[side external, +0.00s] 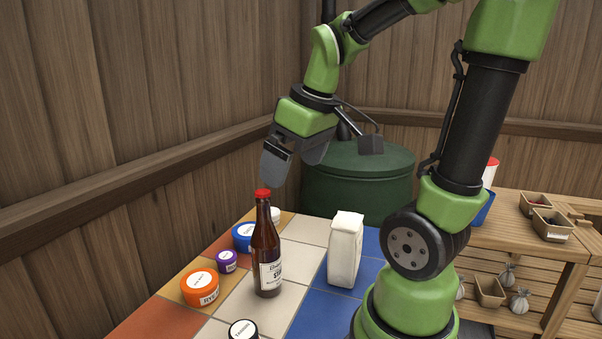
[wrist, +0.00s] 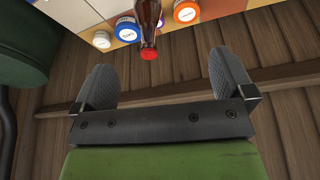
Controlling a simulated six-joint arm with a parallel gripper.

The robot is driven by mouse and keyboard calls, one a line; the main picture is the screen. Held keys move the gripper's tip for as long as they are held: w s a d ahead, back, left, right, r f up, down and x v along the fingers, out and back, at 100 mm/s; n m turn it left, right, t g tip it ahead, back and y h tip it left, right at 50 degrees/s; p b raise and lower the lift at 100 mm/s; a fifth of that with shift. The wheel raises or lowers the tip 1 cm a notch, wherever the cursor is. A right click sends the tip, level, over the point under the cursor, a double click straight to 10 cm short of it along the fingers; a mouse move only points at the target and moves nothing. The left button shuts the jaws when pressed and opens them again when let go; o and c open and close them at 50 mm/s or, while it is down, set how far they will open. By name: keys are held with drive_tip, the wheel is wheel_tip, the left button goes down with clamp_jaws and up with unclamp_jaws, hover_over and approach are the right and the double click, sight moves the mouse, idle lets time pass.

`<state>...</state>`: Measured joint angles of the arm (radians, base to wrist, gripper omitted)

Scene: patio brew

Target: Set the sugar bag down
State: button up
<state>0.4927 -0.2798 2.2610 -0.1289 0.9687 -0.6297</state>
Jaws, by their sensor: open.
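The white sugar bag (side external: 345,250) stands upright on the tiled table (side external: 308,231), right of the brown bottle. I cannot read a label on it, and I do not make it out in the wrist view. My gripper (side external: 283,172) is open and empty, raised above the table behind the bottle. In the wrist view its two fingers (wrist: 160,82) are spread wide with nothing between them. The gripper is up and to the left of the bag in the side view, clearly apart from it.
A brown bottle with a red cap (side external: 266,250) stands below the gripper; it also shows in the wrist view (wrist: 147,28). Orange (side external: 200,287), purple (side external: 227,262) and blue (side external: 243,237) jars stand left of it. A dark green barrel (side external: 358,185) is behind; wooden walls border the table.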

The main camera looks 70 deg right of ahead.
drive_tip(key=s+a+r+m+t+y, duration=0.1)
drive_tip(key=s+a+r+t+y, duration=0.1)
drive_tip(key=a, duration=0.9)
drive_tip(key=shift+s+m+t+y, duration=0.4)
drive_tip(key=shift+s+t, duration=0.2)
drive_tip(key=shift+s, duration=0.55)
